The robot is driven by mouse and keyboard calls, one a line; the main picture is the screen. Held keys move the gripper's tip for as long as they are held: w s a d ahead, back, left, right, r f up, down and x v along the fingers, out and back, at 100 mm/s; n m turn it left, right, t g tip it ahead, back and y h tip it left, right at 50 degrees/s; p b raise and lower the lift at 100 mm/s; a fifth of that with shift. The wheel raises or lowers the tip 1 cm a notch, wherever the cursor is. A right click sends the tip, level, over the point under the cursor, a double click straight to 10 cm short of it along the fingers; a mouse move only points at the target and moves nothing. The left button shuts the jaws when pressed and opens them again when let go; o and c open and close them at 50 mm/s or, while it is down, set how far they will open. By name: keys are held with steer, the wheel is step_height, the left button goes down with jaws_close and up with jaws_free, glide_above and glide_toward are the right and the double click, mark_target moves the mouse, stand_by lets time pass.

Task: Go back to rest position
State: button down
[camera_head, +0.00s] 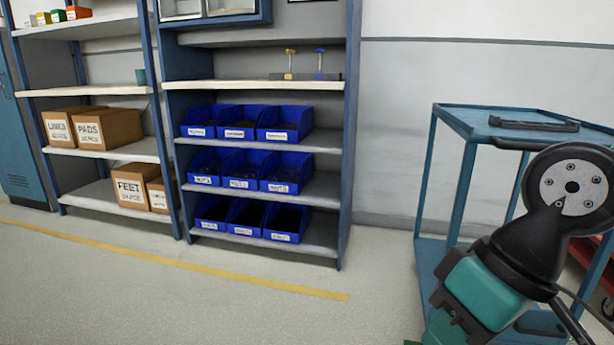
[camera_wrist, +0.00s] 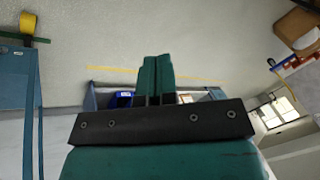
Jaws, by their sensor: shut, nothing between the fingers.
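My gripper (camera_wrist: 156,62) shows in the wrist view. Its two teal fingers lie side by side, pressed together, with nothing between them. They extend from a dark bracket on the teal gripper body. The wrist picture looks upside down, with the grey floor above the fingers and the shelving beyond them. In the head view, teal and black parts of my own arm show at the lower right, in front of the blue cart (camera_head: 448,262). I cannot make out the gripper itself there.
A blue shelf rack (camera_head: 350,150) holds several blue bins (camera_head: 285,123). Another rack (camera_head: 97,91) on the left holds cardboard boxes (camera_head: 108,128). A yellow line (camera_head: 180,263) crosses the floor. The floor before the racks is clear. My arm is close to the cart in the picture.

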steer(key=s+d+r+p, duration=0.1)
steer(key=s+r+p, duration=0.2)
steer(key=r+p, duration=3.5)
steer(key=shift+d+n+h, duration=0.15)
steer(key=shift+n+h, duration=0.15)
steer(key=shift+n, duration=0.1)
